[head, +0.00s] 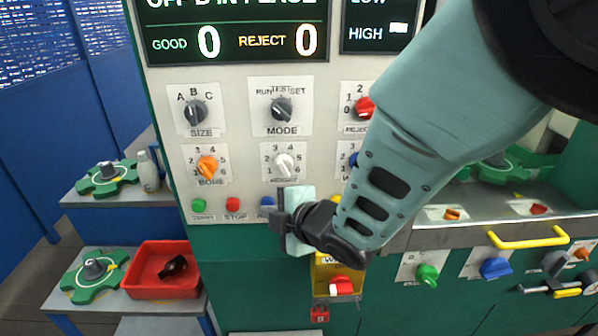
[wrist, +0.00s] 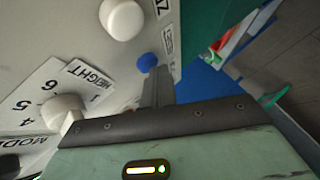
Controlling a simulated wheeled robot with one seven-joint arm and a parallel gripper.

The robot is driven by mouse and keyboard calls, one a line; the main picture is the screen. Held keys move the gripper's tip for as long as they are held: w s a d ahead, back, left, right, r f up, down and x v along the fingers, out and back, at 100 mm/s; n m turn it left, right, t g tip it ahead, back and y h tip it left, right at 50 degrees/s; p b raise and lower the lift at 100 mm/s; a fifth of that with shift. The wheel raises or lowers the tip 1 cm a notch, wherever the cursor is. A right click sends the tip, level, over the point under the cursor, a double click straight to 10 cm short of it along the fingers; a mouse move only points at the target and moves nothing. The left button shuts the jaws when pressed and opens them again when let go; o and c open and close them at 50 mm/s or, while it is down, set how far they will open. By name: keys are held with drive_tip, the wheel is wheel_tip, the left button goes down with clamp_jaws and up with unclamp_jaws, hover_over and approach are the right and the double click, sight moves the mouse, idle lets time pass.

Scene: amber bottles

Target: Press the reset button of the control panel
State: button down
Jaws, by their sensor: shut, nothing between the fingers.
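The control panel (head: 235,150) is a pale upright board with displays, knobs and a row of buttons. A blue button (head: 267,202) sits in the bottom row, right of the red stop button (head: 233,203); its label there is hidden by my gripper. In the wrist view the blue button (wrist: 148,62) has a label (wrist: 169,40) beside it that seems to read RESET. My gripper (head: 279,217) is shut and empty, close in front of the panel. In the wrist view its fingertips (wrist: 157,75) are at the blue button's edge; I cannot tell whether they touch.
A green button (head: 198,205) is at the row's left end. Knobs sit above, including a white one (head: 284,164) and an orange one (head: 207,167). A yellow box with a red switch (head: 341,286) is below. A red bin (head: 160,270) stands lower left. My arm covers the panel's right side.

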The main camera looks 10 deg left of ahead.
drive_tip(key=shift+s, duration=0.1)
drive_tip(key=shift+s+d+b, duration=0.2)
drive_tip(key=shift+s+b, duration=0.15)
drive_tip(key=shift+s, duration=0.4)
drive_tip(key=shift+s, duration=0.1)
drive_tip(key=s, duration=0.2)
drive_tip(key=s+d+b, duration=0.1)
drive_tip(key=s, duration=0.1)
drive_tip(key=shift+s, duration=0.35)
idle(0.4)
drive_tip(key=s+d+f+m+g+h+b, duration=0.2)
drive_tip(key=d+m+h+b, duration=0.1)
drive_tip(key=d+m, duration=0.3)
drive_tip(key=s+d+f+m+g+h+b, duration=0.1)
drive_tip(key=d+f+m+h+b, duration=0.1)
drive_tip(key=d+m, duration=0.35)
drive_tip(key=s+d+f+m+g+h+b, duration=0.1)
drive_tip(key=s+d+m+g+h+b, duration=0.2)
drive_tip(key=s+d, duration=0.9)
drive_tip(key=d+m+g+h, duration=0.1)
drive_tip(key=d+m, duration=0.1)
drive_tip(key=d, duration=0.1)
drive_tip(key=shift+m+g+h, duration=0.35)
drive_tip(key=shift+g+h, duration=0.05)
